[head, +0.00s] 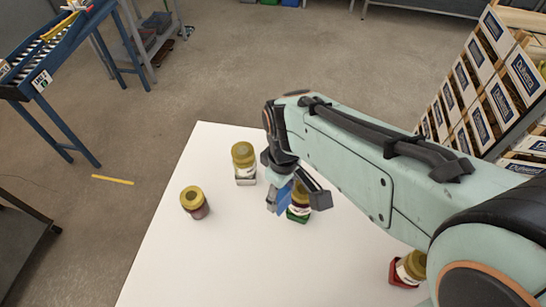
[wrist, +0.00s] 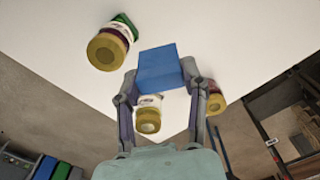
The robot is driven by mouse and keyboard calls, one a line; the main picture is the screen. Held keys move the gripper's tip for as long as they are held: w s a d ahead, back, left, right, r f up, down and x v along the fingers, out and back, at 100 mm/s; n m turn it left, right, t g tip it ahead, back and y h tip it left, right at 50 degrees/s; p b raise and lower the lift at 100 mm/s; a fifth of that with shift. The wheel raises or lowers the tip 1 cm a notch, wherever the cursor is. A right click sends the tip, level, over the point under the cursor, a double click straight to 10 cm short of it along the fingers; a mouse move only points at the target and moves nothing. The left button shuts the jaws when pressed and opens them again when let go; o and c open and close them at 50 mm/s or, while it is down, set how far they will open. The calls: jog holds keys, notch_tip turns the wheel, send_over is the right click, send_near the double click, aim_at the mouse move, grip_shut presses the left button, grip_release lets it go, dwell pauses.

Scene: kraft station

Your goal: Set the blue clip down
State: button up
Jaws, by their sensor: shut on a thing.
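My gripper (head: 292,193) is shut on the blue clip (head: 283,197) and holds it over the white table (head: 180,260). In the wrist view the blue clip (wrist: 160,68) is a plain blue block between the two fingers of my gripper (wrist: 159,78). Just beside it in the head view, partly hidden by a finger, a gold-lidded jar (head: 300,203) stands with a green clip (head: 298,216) at its base. I cannot tell how high the blue clip is above the table.
A gold-lidded jar (head: 243,156) with a pale clip (head: 245,181) stands left of my gripper. A dark red jar (head: 194,203) without a visible clip stands further left. Another jar (head: 411,267) with a red clip (head: 397,275) is under my arm. The table's front left is clear.

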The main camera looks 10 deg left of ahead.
jog(key=s+a+n, duration=0.6)
jog(key=s+a, duration=0.5)
jog(key=s, duration=0.3)
jog(key=w+a+f, duration=0.1)
jog(key=a+f, duration=0.3)
jog(key=w+a+f, duration=0.2)
jog(key=a+f, duration=0.2)
jog(key=f, duration=0.1)
jog(key=w+a+f, duration=0.2)
jog(key=a+f, duration=0.2)
jog(key=f, duration=0.1)
jog(key=shift+w+a+f, duration=0.1)
jog(key=shift+a+f, duration=0.1)
jog(key=shift+a, duration=0.05)
jog(key=shift+w+a+f, duration=0.1)
jog(key=shift+a+f, duration=0.05)
jog(key=shift+f, duration=0.8)
jog(key=shift+a+f, duration=0.1)
jog(key=shift+f, duration=0.8)
jog(key=shift+f, duration=0.15)
